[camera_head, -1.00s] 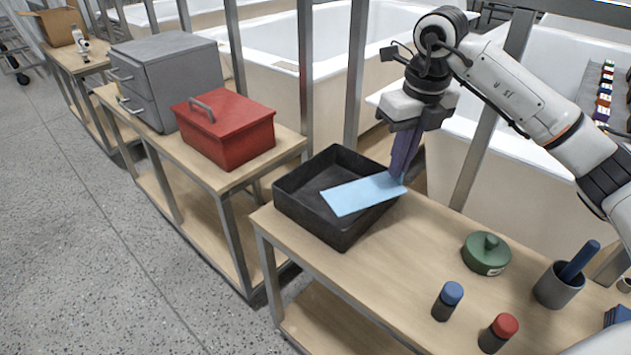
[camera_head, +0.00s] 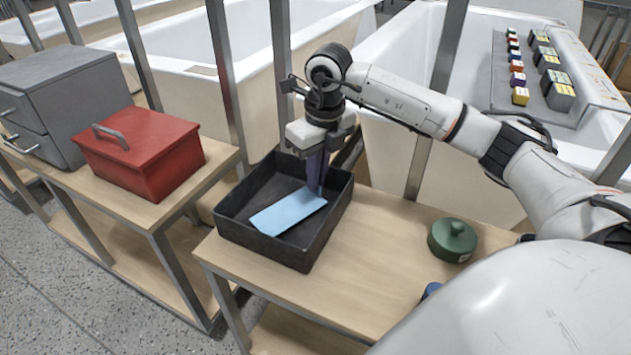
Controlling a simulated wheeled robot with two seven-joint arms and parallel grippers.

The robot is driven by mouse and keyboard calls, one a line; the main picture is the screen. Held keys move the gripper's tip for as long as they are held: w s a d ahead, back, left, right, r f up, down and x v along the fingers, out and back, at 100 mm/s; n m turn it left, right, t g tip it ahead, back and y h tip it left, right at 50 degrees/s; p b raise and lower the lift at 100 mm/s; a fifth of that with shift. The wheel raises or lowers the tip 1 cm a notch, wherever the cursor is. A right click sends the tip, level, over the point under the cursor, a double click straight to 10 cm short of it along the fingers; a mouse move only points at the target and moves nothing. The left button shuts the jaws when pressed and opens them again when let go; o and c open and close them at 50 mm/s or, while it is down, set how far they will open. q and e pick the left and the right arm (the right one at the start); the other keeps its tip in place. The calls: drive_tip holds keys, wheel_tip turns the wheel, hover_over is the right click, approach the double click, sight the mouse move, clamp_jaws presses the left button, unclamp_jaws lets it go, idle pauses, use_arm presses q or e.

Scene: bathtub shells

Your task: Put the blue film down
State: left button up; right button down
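The blue film (camera_head: 288,212) is a flat, light blue strip inside the black tray (camera_head: 262,241). It looks to be at or close to the tray floor; I cannot tell whether all of it touches. My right gripper (camera_head: 316,190) reaches down into the tray from above, fingers pointing down. Its purple-grey fingers look shut on the film's right end. The fingertips partly hide that end. My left gripper is not in view.
The tray stands on a wooden table (camera_head: 350,285). A green lidded pot (camera_head: 453,240) stands to its right. A red box (camera_head: 140,155) and a grey drawer cabinet (camera_head: 70,95) are on the left. Metal posts and white bathtubs stand behind. A blue cap (camera_head: 430,290) is partly hidden.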

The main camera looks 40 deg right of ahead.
drive_tip(key=shift+f, duration=0.4)
drive_tip(key=shift+f, duration=0.2)
drive_tip(key=c, duration=2)
unclamp_jaws()
drive_tip(key=shift+r, duration=0.15)
drive_tip(key=r, duration=0.4)
drive_tip(key=s+r+p, duration=0.1)
drive_tip(key=r, duration=0.3)
drive_tip(key=r+p, duration=0.1)
drive_tip(key=r, duration=0.3)
drive_tip(key=shift+s, duration=0.15)
